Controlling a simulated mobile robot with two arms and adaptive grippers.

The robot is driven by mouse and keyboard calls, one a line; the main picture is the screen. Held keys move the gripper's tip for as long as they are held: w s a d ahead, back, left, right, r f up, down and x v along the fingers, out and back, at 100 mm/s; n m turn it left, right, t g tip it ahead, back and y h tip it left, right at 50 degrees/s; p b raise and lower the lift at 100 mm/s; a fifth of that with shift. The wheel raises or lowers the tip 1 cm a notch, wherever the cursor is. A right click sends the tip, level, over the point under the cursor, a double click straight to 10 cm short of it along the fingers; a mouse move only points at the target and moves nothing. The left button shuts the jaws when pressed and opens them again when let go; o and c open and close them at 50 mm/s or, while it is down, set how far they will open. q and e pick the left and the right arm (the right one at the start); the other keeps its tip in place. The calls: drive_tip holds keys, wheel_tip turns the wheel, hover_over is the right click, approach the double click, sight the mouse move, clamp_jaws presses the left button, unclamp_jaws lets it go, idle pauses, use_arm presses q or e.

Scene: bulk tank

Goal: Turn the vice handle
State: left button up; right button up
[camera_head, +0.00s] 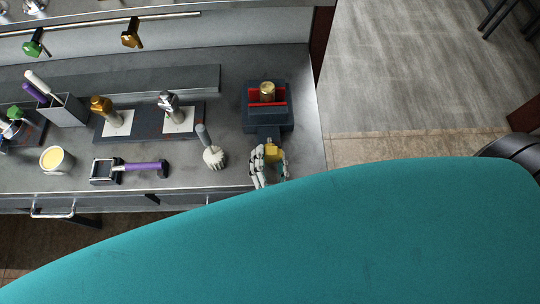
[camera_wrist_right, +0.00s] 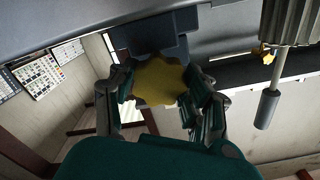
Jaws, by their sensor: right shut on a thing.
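The dark blue vice (camera_head: 266,122) stands at the right end of the grey bench, with red jaws and a brass cylinder (camera_head: 267,92) between them. Its yellow lobed handle (camera_head: 273,154) faces the bench's front edge. My right gripper (camera_head: 270,170) is at the handle, its fingers on either side of it. In the right wrist view the yellow handle (camera_wrist_right: 160,80) sits between the fingers of my right gripper (camera_wrist_right: 163,92), with the dark vice body behind it. My left gripper is not in view.
A grey-handled whitish tool (camera_head: 213,155) lies left of the vice. A purple-handled tool (camera_head: 130,168), a cup (camera_head: 56,159) and a dark tray (camera_head: 150,133) with two metal pieces are further left. Open floor (camera_head: 410,70) lies right of the bench.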

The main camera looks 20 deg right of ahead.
drive_tip(key=shift+m, duration=0.5)
drive_tip(key=o, duration=1.2)
drive_tip(key=shift+c, duration=0.2)
drive_tip(key=shift+s, duration=0.1)
drive_tip(key=v, duration=0.7)
drive_tip(key=shift+s+a, duration=0.1)
drive_tip(key=shift+s, duration=0.05)
